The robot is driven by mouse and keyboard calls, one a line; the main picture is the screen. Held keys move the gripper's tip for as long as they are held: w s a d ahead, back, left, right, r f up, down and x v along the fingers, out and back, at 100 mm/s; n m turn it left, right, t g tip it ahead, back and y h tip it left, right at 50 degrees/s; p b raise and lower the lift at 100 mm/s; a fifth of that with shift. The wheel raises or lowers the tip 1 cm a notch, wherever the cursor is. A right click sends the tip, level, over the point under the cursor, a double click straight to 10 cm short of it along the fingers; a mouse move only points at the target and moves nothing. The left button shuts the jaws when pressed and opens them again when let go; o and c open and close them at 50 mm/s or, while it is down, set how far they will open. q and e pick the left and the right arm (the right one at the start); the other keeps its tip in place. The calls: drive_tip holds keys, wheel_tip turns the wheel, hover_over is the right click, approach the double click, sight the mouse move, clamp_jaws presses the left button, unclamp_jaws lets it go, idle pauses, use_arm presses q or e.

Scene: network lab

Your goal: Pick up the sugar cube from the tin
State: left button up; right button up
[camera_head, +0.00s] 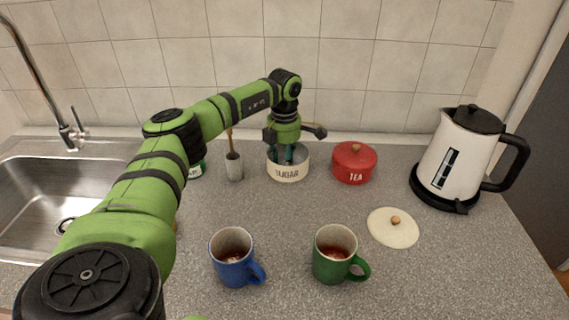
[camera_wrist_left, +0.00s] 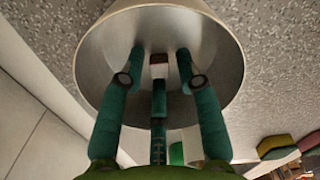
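The sugar tin (camera_head: 288,173) is a round, cream, open tin lettered SUGAR at the back of the counter. Its pale inside wall (camera_wrist_left: 228,62) fills the upper left wrist view. My left gripper (camera_head: 288,154) points down into it with its dark teal fingers inside. In the left wrist view a small sugar cube (camera_wrist_left: 158,58), white on top with a brownish side, shows between the fingertips. Gaps show between it and the side fingers; the middle finger overlaps its near edge, and contact there is unclear. The gripper looks open. My right gripper is not in view.
A red TEA tin (camera_head: 354,163) and a white kettle (camera_head: 458,150) stand to the right. A cream lid (camera_head: 393,229) lies on the counter. A blue mug (camera_head: 235,258) and a green mug (camera_head: 336,255) stand in front. A grey cup (camera_head: 234,168) stands left of the tin.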

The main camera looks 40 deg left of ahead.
use_arm(q)
drive_tip(key=c, duration=0.3)
drive_tip(key=shift+c, duration=0.2)
